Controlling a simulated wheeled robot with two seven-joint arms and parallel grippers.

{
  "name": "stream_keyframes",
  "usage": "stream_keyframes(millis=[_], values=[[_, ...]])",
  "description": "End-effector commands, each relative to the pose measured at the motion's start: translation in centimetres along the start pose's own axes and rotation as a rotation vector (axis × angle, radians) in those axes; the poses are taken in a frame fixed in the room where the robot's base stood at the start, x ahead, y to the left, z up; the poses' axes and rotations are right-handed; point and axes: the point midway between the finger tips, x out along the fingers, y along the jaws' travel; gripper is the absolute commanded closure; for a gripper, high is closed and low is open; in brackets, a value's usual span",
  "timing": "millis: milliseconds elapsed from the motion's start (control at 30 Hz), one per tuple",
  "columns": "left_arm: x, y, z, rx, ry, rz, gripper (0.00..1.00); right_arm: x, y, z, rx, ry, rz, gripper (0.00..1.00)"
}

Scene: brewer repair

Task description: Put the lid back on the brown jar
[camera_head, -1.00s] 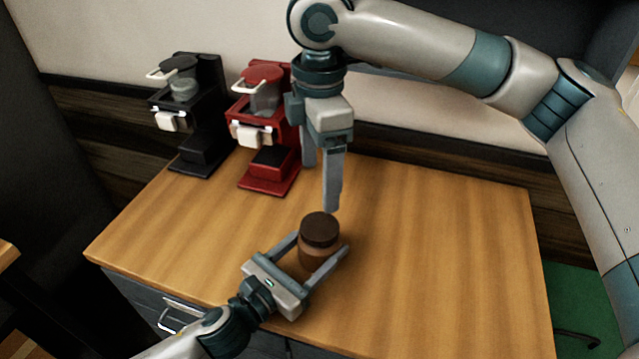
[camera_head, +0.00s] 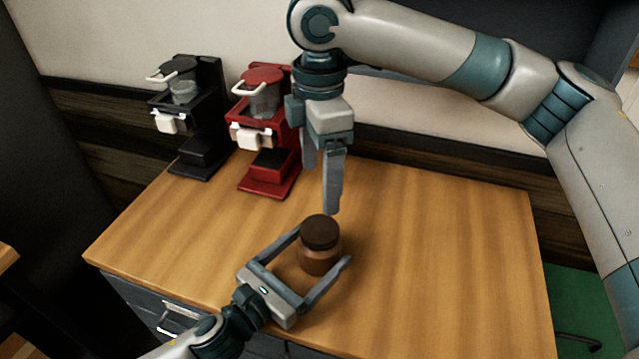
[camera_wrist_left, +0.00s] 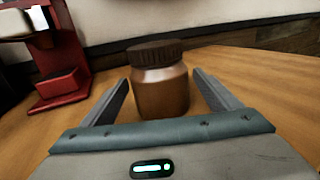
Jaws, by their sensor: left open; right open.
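The brown jar (camera_head: 319,260) stands upright on the wooden table, and its dark brown lid (camera_head: 319,231) sits on top of it. In the left wrist view the jar (camera_wrist_left: 161,92) and the ridged lid (camera_wrist_left: 156,54) show upright, the lid on the jar's mouth. I cannot tell if it is screwed tight. My left gripper (camera_head: 324,246) is open, with a finger on each side of the jar and gaps between. My right gripper (camera_head: 320,185) is open and empty, pointing down above and behind the jar, clear of the lid.
A red coffee brewer (camera_head: 266,135) and a black brewer (camera_head: 190,120) stand at the table's back left near the wall. The table (camera_head: 440,250) is clear on the right. A drawer handle (camera_head: 180,322) shows below its front edge.

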Motion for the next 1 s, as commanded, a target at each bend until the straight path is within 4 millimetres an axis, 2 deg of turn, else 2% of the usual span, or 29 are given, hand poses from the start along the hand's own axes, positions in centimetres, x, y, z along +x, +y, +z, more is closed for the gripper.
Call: stream_keyframes(millis=[167,700,1000], values=[[-2.6,0.0,-0.3,0.002,0.003,0.0,0.16,0.8,0.0,0.0,0.0,0.0,0.0,0.21],[-12.8,0.0,-0.4,0.001,0.003,0.0,0.16,3.8,0.0,0.0,0.0,0.0,0.0,0.21],[-15.4,0.0,0.0,0.0,0.001,0.002,0.16,3.4,0.0,0.0,0.0,0.0,0.0,0.21]])
